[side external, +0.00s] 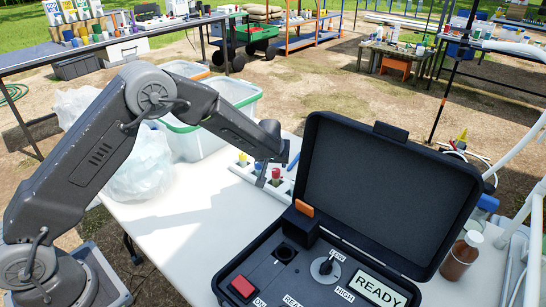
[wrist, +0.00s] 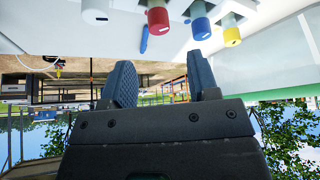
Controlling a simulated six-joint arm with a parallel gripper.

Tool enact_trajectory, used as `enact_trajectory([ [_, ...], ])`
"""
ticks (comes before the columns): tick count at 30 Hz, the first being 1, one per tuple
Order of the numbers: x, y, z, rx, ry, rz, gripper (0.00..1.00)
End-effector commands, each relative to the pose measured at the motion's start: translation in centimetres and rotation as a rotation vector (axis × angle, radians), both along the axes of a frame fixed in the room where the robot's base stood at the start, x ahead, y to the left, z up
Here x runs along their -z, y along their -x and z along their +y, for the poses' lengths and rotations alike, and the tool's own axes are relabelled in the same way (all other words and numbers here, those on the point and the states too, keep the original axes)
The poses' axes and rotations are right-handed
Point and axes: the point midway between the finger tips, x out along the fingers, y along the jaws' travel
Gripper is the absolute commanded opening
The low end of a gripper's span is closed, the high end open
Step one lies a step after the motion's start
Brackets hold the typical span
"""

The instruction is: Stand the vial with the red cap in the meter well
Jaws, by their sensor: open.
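The vial with the red cap (side external: 275,174) stands upright in a white rack (side external: 240,171) on the table. In the wrist view its red cap (wrist: 158,18) is at the top, between a white cap (wrist: 95,11) and a blue cap (wrist: 200,27). My gripper (wrist: 161,80) is open, with nothing between its fingers. In the side view my gripper (side external: 263,172) is low beside the red-capped vial; I cannot tell whether they touch. The meter (side external: 300,275) is an open black case. Its well (side external: 286,252) is a dark, empty-looking hole in the panel.
A yellow-capped vial (wrist: 232,36) stands in the same row. The raised case lid (side external: 385,190) stands right of the rack. A clear bin (side external: 205,130) and a plastic bag (side external: 140,160) are behind. The white tabletop (side external: 200,225) left of the meter is clear.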

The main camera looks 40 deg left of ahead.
Motion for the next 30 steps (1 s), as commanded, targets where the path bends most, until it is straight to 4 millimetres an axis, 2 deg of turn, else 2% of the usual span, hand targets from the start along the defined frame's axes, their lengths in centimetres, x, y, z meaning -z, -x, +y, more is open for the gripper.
enact_trajectory([
  [4,-1.8,0.8,-0.6,0.000,0.001,0.000,0.55],
  [13,-2.8,1.2,-0.8,0.002,0.001,-0.005,0.55],
  [16,-4.9,0.7,-0.9,0.021,0.007,-0.062,0.55],
  [17,-6.1,0.4,-1.0,0.033,0.010,-0.096,0.55],
  [19,-9.9,-0.1,-1.3,0.077,0.027,-0.196,0.55],
  [23,-18.8,0.7,-3.1,0.218,0.091,-0.405,0.55],
  [24,-21.4,1.6,-3.9,0.270,0.116,-0.454,0.55],
  [26,-24.6,3.5,-5.2,0.353,0.154,-0.507,0.55],
  [27,-26.4,5.2,-6.1,0.408,0.177,-0.529,0.55],
  [29,-28.5,8.0,-7.3,0.489,0.209,-0.541,0.55],
  [30,-29.6,10.1,-8.0,0.541,0.226,-0.537,0.55],
])
